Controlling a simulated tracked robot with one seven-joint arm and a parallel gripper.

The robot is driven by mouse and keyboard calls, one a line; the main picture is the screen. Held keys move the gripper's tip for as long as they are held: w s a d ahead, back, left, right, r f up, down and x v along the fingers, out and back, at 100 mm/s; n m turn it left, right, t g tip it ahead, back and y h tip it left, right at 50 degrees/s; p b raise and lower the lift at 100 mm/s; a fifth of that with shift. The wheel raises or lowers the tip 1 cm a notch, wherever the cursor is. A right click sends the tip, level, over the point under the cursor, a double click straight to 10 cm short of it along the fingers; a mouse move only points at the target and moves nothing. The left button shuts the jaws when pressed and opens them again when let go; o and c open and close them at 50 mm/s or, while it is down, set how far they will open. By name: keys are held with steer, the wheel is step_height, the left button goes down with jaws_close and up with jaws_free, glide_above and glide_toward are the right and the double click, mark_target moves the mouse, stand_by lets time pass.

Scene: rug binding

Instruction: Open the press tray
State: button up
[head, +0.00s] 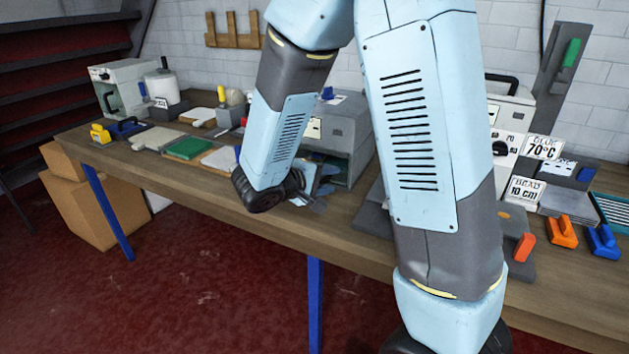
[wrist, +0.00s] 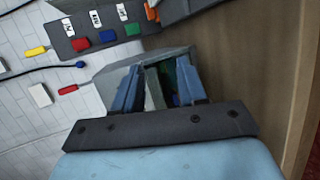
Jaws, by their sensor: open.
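A grey box-shaped machine (head: 347,125) with an open front stands on the bench behind my forearm. It also shows in the wrist view (wrist: 108,72). My gripper (head: 318,185) is at its front opening, partly hidden by my wrist. In the wrist view my gripper (wrist: 160,76) is open, with its two blue fingers apart and pointing into the opening. A grey upright part shows between the fingers, with something green behind it. I cannot tell whether the fingers touch it. No part is clearly recognisable as the press tray.
The wooden bench (head: 245,222) runs across the view. To the left lie a green-topped board (head: 188,148) and several tools. To the right stand a white machine (head: 512,125), a 70°C sign (head: 543,148), and orange (head: 562,232) and blue (head: 603,241) handled tools. My arm hides the bench's middle.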

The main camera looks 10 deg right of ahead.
steer(key=w+a+f+n+t, duration=0.1)
steer(key=a+f, duration=0.1)
steer(key=w+a+f+n+t+y, duration=0.1)
steer(key=a+f+t, duration=0.1)
steer(key=a, duration=0.1)
steer(key=w+a+f+n+t+y, duration=0.1)
steer(key=w+a+f, duration=0.1)
steer(key=a, duration=0.1)
steer(key=shift+a+n+t, duration=0.15)
steer(key=shift+n+t, duration=0.15)
steer(key=shift+t, duration=0.1)
steer(key=x, duration=1.3)
steer(key=shift+w+f, duration=0.1)
steer(key=shift+w, duration=0.2)
steer(key=shift+c, duration=0.3)
jaws_close()
steer(key=shift+s, duration=0.1)
